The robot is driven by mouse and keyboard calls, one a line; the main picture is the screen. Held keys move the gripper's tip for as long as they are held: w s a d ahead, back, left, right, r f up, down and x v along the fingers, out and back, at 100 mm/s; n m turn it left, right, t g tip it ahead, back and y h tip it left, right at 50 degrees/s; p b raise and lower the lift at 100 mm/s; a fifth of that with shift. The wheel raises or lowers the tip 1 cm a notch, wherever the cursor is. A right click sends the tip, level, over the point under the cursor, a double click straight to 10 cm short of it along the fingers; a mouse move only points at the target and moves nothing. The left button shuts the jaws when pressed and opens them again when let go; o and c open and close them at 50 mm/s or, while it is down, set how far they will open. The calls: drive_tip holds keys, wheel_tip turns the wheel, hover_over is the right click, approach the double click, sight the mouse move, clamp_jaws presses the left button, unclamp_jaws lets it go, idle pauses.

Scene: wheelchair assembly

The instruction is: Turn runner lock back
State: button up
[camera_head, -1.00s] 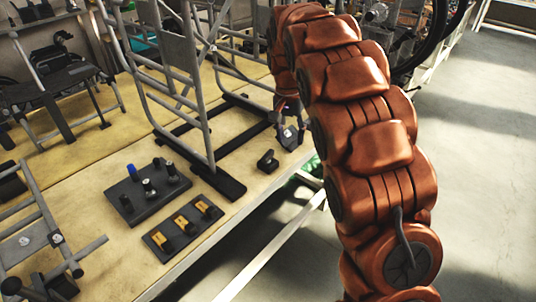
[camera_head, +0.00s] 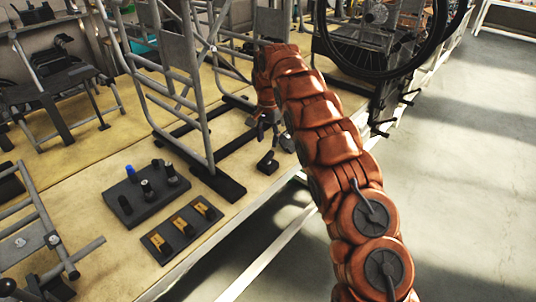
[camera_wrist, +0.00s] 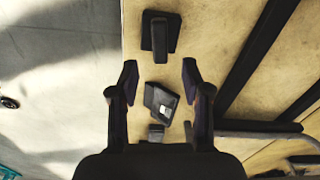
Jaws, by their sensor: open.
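A small black part with an upright handle (camera_head: 268,162) stands near the table's front edge, beside the wheelchair frame's black rail. In the wrist view the same part (camera_wrist: 160,36) lies beyond my fingertips, with its handle pointing toward me. A second dark part (camera_wrist: 161,102) with a small white patch shows between my fingers, below them. I cannot tell for certain which part is the runner lock. My gripper (camera_wrist: 157,80) is open and empty, its two fingers on either side of the second part. In the head view my gripper (camera_head: 266,128) is above the table, partly hidden by my arm.
A grey wheelchair frame (camera_head: 182,86) stands on black rails (camera_head: 221,184) left of my gripper. A black block with knobs (camera_head: 146,200) and a plate with yellow labels (camera_head: 181,231) lie on the table. A large wheel (camera_head: 388,62) is at the back right. Floor is free at right.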

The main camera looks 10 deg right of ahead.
sight(268, 155)
wheel_tip(268, 155, down, 7)
drive_tip(key=shift+f+p, duration=0.2)
drive_tip(key=shift+p, duration=0.55)
drive_tip(key=shift+c, duration=0.2)
clamp_jaws()
